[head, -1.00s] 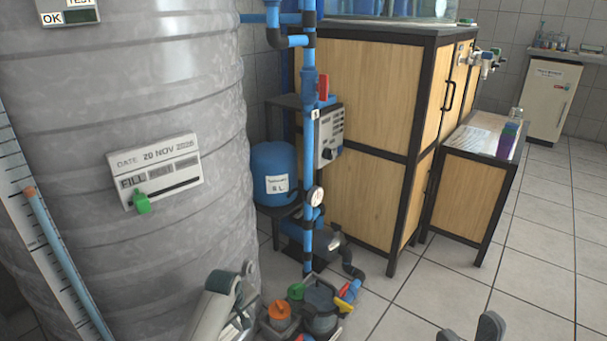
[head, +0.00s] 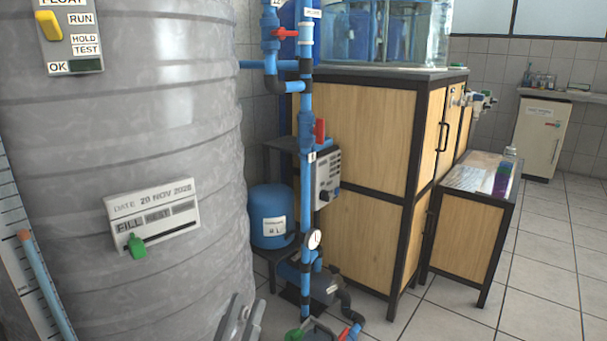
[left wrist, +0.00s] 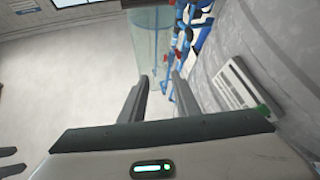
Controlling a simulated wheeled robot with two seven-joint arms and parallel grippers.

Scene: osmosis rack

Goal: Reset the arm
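The task names no object, only the arm. My left gripper (head: 246,301) shows at the bottom of the head view, in front of the grey tank (head: 150,100). In the left wrist view its two dark fingers (left wrist: 160,85) stand apart with nothing between them. Two dark fingertips at the left edge of the left wrist view look like my right gripper (left wrist: 12,161), with a gap between them. My right gripper does not show in the head view now.
A panel with a green slider (head: 155,218) is on the tank. Blue piping (head: 306,180) with red valve handles and a gauge (head: 314,239) stands right of it. A blue vessel (head: 270,214) and a wooden cabinet (head: 365,140) stand behind. Tiled floor (head: 450,325) is free at right.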

